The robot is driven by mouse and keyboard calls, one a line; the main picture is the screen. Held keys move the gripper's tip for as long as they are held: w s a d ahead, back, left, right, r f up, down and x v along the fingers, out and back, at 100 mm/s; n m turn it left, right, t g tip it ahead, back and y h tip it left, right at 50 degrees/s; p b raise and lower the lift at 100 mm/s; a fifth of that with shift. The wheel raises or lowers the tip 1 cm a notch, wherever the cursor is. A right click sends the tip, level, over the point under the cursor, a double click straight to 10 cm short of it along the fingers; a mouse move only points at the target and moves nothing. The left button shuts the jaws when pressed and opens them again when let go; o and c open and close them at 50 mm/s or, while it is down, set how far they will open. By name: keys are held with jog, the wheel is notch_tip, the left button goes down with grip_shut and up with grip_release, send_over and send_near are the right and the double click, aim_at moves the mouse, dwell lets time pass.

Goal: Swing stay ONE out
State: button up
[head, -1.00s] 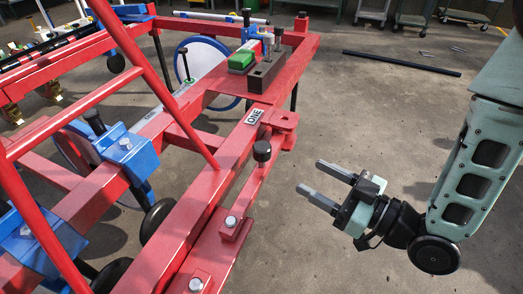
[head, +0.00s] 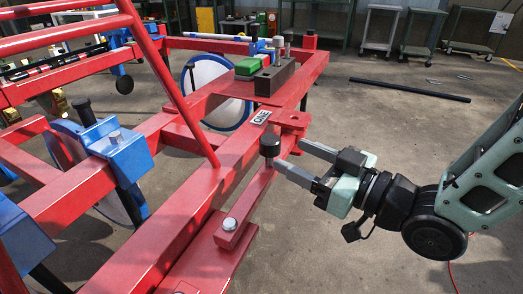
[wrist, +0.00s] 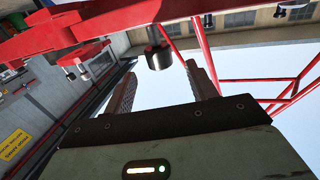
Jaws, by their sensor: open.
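Stay ONE is a red flat bar (head: 248,200) beside the red frame rail, with a silver bolt (head: 230,224) at its near end and a black knob (head: 270,146) standing at its far end. A white "ONE" label (head: 261,117) is on the rail just beyond. My gripper (head: 290,154) is open, its two grey fingers reaching in from the right close to the knob. In the wrist view the knob (wrist: 158,57) shows between the two fingers, ahead of their tips. I cannot tell whether anything touches. The stay lies along the rail.
The red frame (head: 190,215) fills the left, with blue clamps (head: 118,150) and a blue-rimmed disc (head: 215,90). A green block (head: 248,67) sits on its far corner. A black bar (head: 410,89) lies on the floor. The floor right of the frame is mostly clear.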

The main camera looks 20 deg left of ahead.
aim_at(261, 140)
jog(key=b+x, duration=0.2)
jog(key=x, duration=0.6)
jog(key=shift+w+a, duration=0.15)
jog(key=shift+a, duration=0.15)
grip_shut()
